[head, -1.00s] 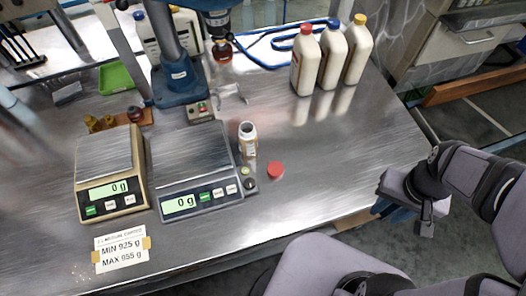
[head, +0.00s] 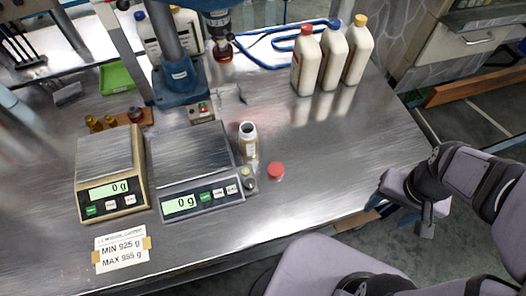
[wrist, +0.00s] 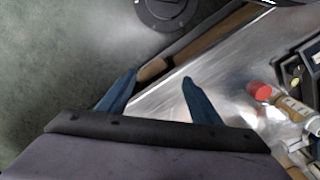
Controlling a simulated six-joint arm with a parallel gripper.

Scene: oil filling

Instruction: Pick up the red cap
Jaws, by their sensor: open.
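The red cap (head: 276,171) lies on the metal table, right of the small open bottle (head: 249,146) and apart from it. The bottle stands upright beside the right-hand scale. In the wrist view the red cap (wrist: 259,92) is to the right of my fingers, with the bottle (wrist: 294,108) just beyond it. My gripper (wrist: 160,76) is open and empty, its two blue fingers spread over the table edge. In the head view my gripper is at the table's right edge, well right of the cap; its fingertips are hard to make out there.
Two scales, a gold one (head: 109,190) and a grey one (head: 200,200), stand left of the cap, both reading 0 g. Three white bottles (head: 329,58) stand at the back. A drill-press-like machine (head: 181,80) is behind the scales. The table right of the cap is clear.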

